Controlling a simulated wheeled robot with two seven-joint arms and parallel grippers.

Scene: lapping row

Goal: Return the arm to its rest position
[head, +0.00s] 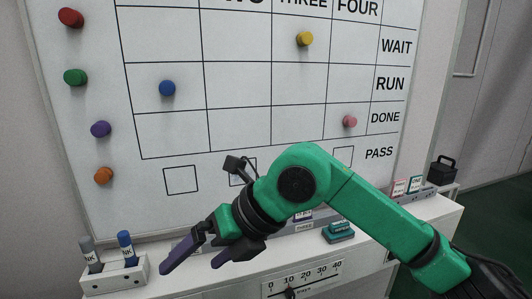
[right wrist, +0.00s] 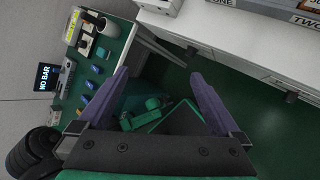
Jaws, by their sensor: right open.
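My right arm (head: 385,215) comes in from the right in the head view and reaches left across the front of the white ledge. My right gripper (head: 190,265) is open, with its purple fingers spread and pointing to the lower left. My left gripper is not in view.
A whiteboard (head: 240,130) carries a grid and several coloured magnets. A teal eraser (head: 338,232) and a black caddy (head: 442,170) are on the ledge. A slider scale (head: 303,280) is on its front. The wrist view shows a green-topped bench (right wrist: 107,62) with small items.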

